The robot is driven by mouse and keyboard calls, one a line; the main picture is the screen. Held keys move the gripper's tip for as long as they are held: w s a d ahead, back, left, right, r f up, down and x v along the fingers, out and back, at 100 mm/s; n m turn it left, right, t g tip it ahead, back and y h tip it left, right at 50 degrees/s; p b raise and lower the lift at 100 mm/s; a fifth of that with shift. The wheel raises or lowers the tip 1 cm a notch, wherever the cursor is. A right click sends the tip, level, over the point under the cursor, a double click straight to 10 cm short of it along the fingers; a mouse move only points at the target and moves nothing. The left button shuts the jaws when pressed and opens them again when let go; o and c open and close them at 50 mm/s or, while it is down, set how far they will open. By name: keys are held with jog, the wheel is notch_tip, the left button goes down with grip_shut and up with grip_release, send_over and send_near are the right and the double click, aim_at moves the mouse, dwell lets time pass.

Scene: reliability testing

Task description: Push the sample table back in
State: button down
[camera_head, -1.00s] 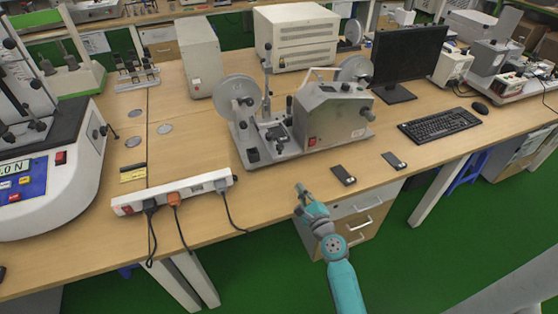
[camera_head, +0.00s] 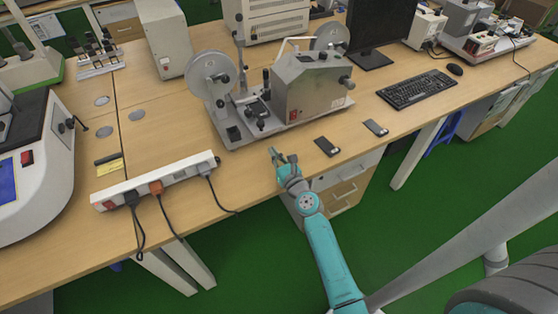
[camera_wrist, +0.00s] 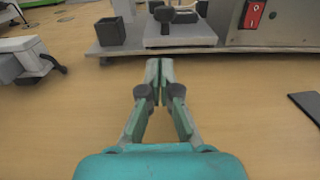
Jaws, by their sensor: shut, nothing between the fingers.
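The test machine (camera_head: 310,88) stands on the wooden bench, a grey metal box with a red switch, reels and a flat base plate. What looks like its sample table (camera_head: 258,121) is a small light platform on that base plate, left of the metal box. In the wrist view the platform (camera_wrist: 180,36) lies straight ahead, past the fingertips, with dark clamp parts on top. My gripper (camera_head: 275,155) is over the bench's front strip, in front of the machine. Its fingers (camera_wrist: 158,66) are together and empty, just short of the base plate's front edge.
A white power strip (camera_head: 155,182) with plugged cables lies left of my gripper. Two dark flat devices, one near (camera_head: 327,147) and one farther right (camera_head: 376,127), lie on the bench to the right. A small dark open box (camera_wrist: 111,32) sits on the base plate's left.

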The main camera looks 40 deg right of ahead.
aim_at(261, 134)
jog(key=x, duration=0.7)
jog(key=shift+w+d, duration=0.1)
jog(key=shift+w, duration=0.25)
